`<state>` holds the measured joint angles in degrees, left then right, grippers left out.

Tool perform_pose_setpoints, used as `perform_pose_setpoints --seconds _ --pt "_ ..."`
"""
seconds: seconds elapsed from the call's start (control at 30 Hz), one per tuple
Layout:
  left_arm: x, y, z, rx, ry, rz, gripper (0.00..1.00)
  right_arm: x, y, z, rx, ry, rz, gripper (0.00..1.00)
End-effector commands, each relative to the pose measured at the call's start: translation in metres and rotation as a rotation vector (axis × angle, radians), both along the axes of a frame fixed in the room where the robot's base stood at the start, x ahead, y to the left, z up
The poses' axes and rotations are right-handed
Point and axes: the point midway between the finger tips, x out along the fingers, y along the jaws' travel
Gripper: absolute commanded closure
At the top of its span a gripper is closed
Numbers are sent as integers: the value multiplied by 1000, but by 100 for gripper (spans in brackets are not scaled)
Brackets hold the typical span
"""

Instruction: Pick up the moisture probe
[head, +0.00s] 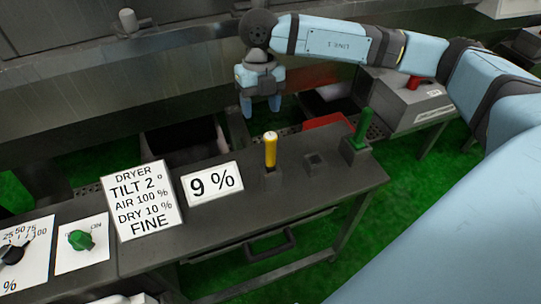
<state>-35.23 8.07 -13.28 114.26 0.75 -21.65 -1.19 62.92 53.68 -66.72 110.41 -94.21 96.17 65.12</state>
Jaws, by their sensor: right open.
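A yellow-handled tool (270,150), which looks like the moisture probe, stands upright in a small dark holder on the grey bench, beside the 9 % display (212,183). Its lower end is hidden in the holder. My right gripper (260,104) hangs fingers down above and slightly left of the yellow handle in the picture, apart from it. It is open with nothing between the fingers. My left gripper is not in view.
A green-handled tool (361,130) stands in a holder at the bench's right end, with an empty square holder (315,163) between. A dryer sign (141,198) and a green knob (80,240) are at left. A grey machine wall (70,100) rises behind.

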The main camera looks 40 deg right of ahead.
Motion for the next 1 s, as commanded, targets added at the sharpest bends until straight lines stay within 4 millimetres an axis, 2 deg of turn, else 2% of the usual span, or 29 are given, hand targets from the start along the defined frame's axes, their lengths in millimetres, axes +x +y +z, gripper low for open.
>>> perform_pose_setpoints --seconds 0.07,0.17,0.5,0.77,1.0 --pt "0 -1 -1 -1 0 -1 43 4 -14 5 -59 -16 -24 43" --pt "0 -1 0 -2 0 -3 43 5 -20 1 -87 -21 -37 43" --pt "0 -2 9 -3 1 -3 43 -4 -18 -61 -86 -19 -34 43" --pt "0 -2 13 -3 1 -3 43 -6 -18 -81 -85 -19 -35 43" --pt "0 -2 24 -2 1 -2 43 -12 -20 -115 -85 -19 -35 43"
